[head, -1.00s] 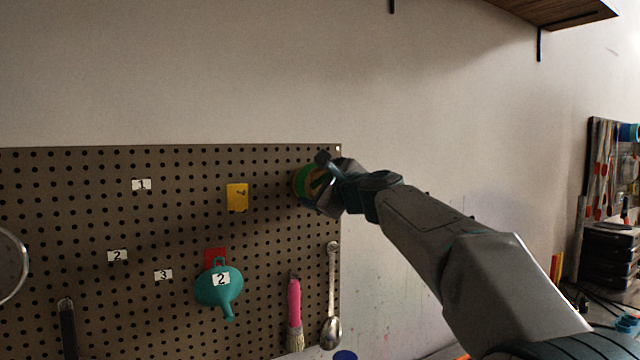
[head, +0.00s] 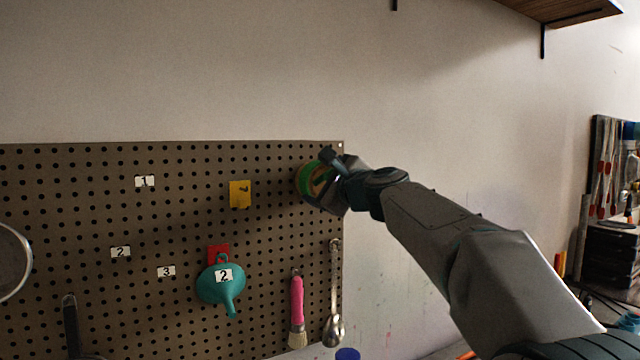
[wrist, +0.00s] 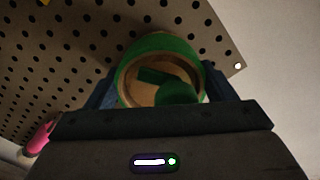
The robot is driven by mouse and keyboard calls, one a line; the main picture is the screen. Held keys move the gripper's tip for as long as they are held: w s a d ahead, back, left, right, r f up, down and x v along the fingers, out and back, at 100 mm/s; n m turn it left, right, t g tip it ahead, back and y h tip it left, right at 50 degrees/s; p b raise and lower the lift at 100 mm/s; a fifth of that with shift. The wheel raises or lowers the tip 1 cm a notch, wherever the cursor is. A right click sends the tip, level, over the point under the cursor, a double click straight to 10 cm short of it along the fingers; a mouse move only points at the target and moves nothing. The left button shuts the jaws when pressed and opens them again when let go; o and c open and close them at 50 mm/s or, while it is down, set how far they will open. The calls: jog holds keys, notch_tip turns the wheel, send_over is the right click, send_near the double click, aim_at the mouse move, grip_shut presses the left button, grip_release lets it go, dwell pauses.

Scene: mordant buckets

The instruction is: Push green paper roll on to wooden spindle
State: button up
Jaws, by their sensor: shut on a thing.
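The green paper roll (head: 304,180) is a short ring with a tan core, held near the pegboard's upper right corner. In the wrist view, the roll (wrist: 153,44) sits between the two dark blue fingers of my gripper (wrist: 162,88), which is shut on it. Its open end faces the wrist camera. Green shapes and a tan surface show inside the ring; I cannot tell whether any of this is the wooden spindle. In the head view my gripper (head: 327,181) partly covers the roll. Whether the roll touches the board is hidden.
The brown pegboard (head: 90,215) carries a yellow hook plate (head: 240,194), a teal funnel (head: 221,285), a pink-handled brush (head: 297,305) and a metal spoon (head: 335,300). Bare wall (head: 430,130) lies to the right. A wooden shelf (head: 560,10) hangs at the upper right.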

jog(key=shift+b+v, duration=0.85)
jog(key=shift+v, duration=1.2)
jog(key=shift+p+x, duration=0.45)
jog(key=shift+x, duration=0.75)
dwell(0.4)
jog(key=shift+w+a, duration=0.1)
jog(key=shift+w, duration=0.15)
jog(key=shift+p+x, duration=0.75)
jog(key=shift+x, duration=0.65)
jog(key=o, duration=1)
jog(key=shift+o, duration=0.2)
